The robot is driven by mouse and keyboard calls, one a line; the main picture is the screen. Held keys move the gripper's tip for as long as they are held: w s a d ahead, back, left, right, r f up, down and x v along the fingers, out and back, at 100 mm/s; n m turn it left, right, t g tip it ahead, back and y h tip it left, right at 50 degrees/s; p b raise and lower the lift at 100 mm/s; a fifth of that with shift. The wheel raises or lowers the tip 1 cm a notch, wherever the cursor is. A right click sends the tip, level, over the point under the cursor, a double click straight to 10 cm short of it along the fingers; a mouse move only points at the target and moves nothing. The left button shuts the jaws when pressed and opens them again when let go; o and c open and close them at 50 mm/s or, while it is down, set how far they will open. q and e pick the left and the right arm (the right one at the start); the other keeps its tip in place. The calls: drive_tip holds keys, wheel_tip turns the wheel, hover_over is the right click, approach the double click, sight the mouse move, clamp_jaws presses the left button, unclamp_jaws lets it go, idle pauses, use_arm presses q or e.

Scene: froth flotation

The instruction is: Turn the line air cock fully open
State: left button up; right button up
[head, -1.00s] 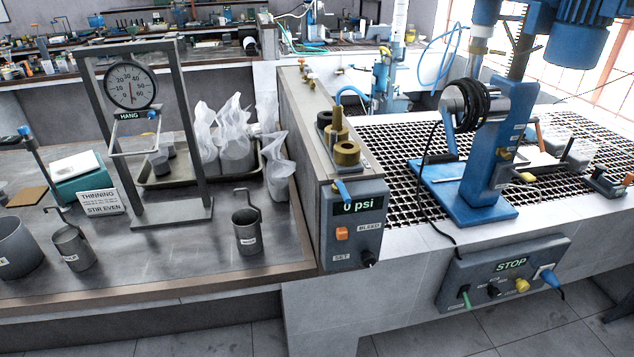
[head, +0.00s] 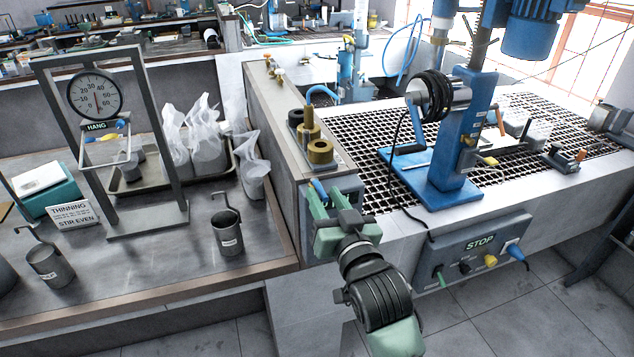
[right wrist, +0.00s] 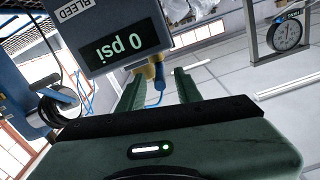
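A small cock with a brass body and a blue lever (head: 320,187) sits at the top of the grey psi box; no label on it is readable. In the right wrist view its brass body and blue lever (right wrist: 160,84) lie between the fingertips, with gaps visible on both sides. My right gripper (head: 328,194) is open in front of the box and hides most of its face. In the right wrist view the gripper (right wrist: 158,76) points at the cock below the upside-down "0 psi" display (right wrist: 127,47). My left gripper is not in view.
A blue stand (head: 455,165) rises from the grating to the right. A STOP panel (head: 470,255) hangs on the front. A dial scale frame (head: 180,150) and metal cups (head: 230,235) stand on the left bench.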

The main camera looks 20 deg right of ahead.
sight(319, 185)
drive_tip(key=shift+w+p, duration=0.45)
drive_tip(key=shift+w, duration=1.5)
drive_tip(key=shift+a, duration=0.1)
clamp_jaws()
